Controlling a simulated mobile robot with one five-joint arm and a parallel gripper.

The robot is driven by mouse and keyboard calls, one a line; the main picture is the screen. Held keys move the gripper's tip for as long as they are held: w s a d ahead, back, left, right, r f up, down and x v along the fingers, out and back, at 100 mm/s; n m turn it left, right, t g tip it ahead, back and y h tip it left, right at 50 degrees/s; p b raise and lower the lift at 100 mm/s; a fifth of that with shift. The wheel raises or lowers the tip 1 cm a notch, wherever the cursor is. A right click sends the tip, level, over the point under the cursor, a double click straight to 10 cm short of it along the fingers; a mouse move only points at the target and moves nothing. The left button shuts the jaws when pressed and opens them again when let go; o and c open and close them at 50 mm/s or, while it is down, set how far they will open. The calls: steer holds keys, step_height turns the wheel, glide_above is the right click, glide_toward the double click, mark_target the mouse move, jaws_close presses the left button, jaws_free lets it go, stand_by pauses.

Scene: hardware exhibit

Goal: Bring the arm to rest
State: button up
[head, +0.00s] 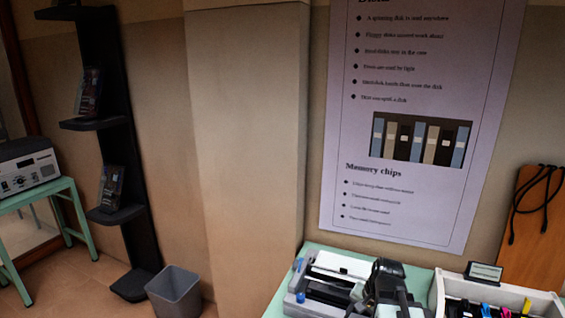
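A black jointed shape (388,283) rises from the bottom edge in the head view, right of centre. It looks like the upper part of my arm with my gripper, but its fingers cannot be made out. It stands in front of a mint-green table and overlaps the right side of a grey-white device (325,276) there. Whether it touches the device cannot be told. No held object can be made out.
The mint-green table (282,289) also bears a white box (455,287) with coloured parts and a small sign (484,271). Left are a grey bin (175,292), a black shelf stand (130,180) and an instrument (27,172) on a green stand. A poster (400,215) hangs behind.

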steer(key=s+a+f+n+g+h+b, duration=0.1)
steer(key=a+f+n+h, duration=0.1)
steer(key=a+n, duration=0.85)
steer(key=s+f+m+b, duration=0.1)
steer(key=a+f+b, duration=0.1)
steer(key=f+b, duration=0.1)
steer(key=s+f+m+g+b, duration=0.1)
steer(key=f+b, duration=0.1)
steer(key=shift+s+a+f+m, duration=0.1)
steer(key=shift+s+a+m, duration=0.1)
steer(key=shift+s+m, duration=0.15)
